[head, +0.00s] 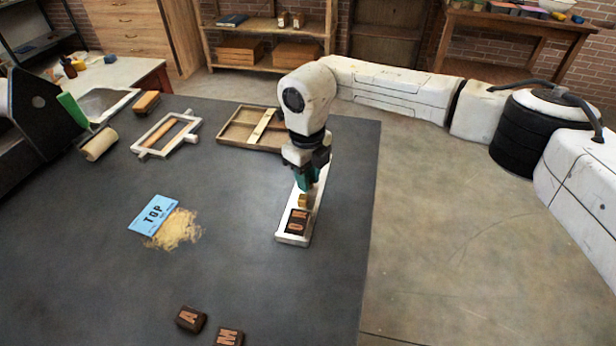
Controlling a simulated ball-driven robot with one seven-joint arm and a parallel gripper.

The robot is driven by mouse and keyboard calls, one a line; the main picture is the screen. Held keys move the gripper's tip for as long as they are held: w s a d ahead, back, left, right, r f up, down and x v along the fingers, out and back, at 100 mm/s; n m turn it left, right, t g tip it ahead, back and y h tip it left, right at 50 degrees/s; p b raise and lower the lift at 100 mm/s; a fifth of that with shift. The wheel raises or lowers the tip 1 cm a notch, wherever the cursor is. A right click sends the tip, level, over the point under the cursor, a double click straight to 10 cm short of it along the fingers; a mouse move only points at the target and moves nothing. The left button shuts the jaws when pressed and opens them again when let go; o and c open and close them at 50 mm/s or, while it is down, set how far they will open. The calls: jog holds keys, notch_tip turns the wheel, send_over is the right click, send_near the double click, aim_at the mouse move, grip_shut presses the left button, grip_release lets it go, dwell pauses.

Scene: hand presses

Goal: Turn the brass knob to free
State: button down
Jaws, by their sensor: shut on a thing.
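A long narrow white holder (292,240) lies on the dark table, with dark letter blocks (297,221) in its near end. The small brass knob (303,200) shows just behind these blocks, below my fingertips. My gripper (305,186) points down over the holder, its teal fingers shut on the brass knob. The fingers and wrist hide the knob's upper part and some of the holder's middle. I cannot tell which way the knob is turned.
Loose letter blocks A (190,319) and M (228,337) lie at the front edge. A blue TOP card (154,214) lies beside tan crumbs (175,230). A wooden frame (232,139) lies just left of my arm. A roller (99,143) and white frame (190,135) are farther left.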

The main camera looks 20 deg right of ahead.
jog(key=n+b, duration=0.1)
jog(key=n, duration=0.3)
jog(key=shift+n, duration=1.7)
jog(key=c, duration=0.9)
grip_release()
jog(key=shift+c, duration=0.2)
